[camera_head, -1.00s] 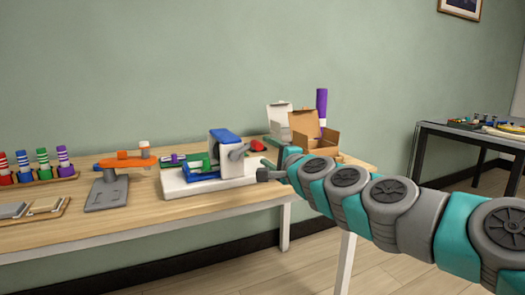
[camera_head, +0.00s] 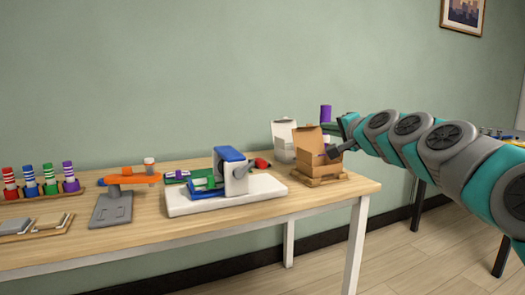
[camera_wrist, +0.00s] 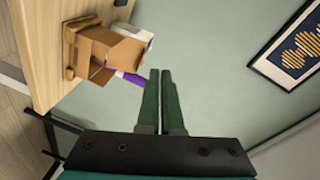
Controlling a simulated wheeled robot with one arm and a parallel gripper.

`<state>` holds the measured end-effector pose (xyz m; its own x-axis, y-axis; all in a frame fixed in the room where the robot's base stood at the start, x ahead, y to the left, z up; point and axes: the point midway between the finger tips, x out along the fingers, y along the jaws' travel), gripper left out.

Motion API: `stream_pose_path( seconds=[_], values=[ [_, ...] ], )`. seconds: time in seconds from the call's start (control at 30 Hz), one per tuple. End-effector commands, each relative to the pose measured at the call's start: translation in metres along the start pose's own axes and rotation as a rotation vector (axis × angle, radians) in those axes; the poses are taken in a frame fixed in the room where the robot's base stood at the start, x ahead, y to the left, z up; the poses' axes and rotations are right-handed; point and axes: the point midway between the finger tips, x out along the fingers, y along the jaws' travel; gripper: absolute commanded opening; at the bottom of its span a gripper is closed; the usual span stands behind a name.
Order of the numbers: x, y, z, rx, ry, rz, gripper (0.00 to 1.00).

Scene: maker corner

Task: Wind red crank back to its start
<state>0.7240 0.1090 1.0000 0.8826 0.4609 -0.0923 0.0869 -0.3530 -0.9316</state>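The machine and crank are outside the wrist view.
A purple cylinder (camera_head: 325,113) is close by. An orange-armed grey stand (camera_head: 111,208) is left of the machine. Bare tabletop (camera_head: 150,226) runs along the front.

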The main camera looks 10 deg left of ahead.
Motion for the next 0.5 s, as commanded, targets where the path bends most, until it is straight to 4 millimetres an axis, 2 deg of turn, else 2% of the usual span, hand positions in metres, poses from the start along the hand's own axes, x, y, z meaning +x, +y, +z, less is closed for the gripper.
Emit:
stream_pose_path(
  seconds=[0.03,0.13,0.2,0.37,0.5],
  values=[
    [-0.005,-0.016,-0.021,-0.075,0.015,0.015,0.00],
    [-0.012,-0.043,-0.038,-0.226,0.001,0.051,0.00],
    [-0.017,-0.064,-0.042,-0.334,-0.016,0.076,0.00],
    [-0.022,-0.103,-0.027,-0.585,-0.088,0.143,0.00],
    [-0.020,-0.125,0.008,-0.808,-0.190,0.211,0.00]
  ],
)
